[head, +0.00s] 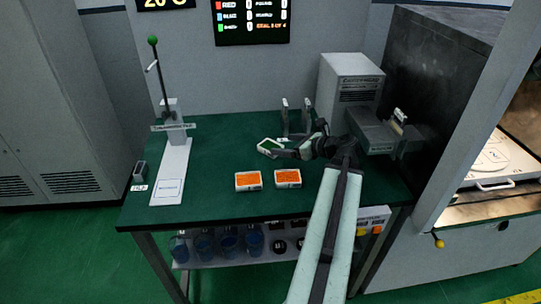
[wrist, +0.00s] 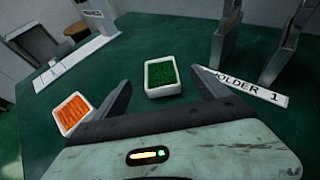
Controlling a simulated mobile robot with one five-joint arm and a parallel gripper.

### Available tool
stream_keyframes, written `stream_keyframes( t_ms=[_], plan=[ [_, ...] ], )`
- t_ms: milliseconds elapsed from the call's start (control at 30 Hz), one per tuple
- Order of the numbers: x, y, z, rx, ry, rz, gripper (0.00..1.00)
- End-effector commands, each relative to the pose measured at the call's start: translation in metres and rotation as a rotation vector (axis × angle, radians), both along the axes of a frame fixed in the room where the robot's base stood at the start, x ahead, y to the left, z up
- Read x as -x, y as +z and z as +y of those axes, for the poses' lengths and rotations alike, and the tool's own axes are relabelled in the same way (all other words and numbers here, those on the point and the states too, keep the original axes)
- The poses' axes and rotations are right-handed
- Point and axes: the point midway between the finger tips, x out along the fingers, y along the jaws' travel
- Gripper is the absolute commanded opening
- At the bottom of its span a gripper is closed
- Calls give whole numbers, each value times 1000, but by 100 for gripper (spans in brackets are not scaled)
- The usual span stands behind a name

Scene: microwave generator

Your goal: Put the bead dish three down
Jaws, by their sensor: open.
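A small white dish of green beads (head: 268,145) stands upright on the green table, left of the two grey posts. It also shows in the wrist view (wrist: 163,90), just beyond and between the fingertips. My gripper (head: 276,151) is open, with one finger on each side of the dish's near end. I cannot tell whether either finger touches it. Two white dishes of orange beads, a left one (head: 248,181) and a right one (head: 288,178), stand nearer the table's front edge. No number shows on any dish.
A lever stand (head: 172,170) is at the left. A grey box (head: 348,85) stands behind my arm. The table between the lever stand and dishes is clear.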

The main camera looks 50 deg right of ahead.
Motion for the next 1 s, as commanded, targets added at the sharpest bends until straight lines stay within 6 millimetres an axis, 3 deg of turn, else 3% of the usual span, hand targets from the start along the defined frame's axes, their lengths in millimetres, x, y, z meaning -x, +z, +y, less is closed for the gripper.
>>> stream_keyframes(
  t_ms=[67,333,500,667,1000],
  plan=[
    [2,-14,-2,1,-4,0,85],
    [1,-17,-6,0,-11,0,85],
    [-18,-25,-5,1,-12,0,85],
    [-22,-25,-4,0,-13,0,85],
    [-67,-42,3,0,-14,0,85]
  ],
)
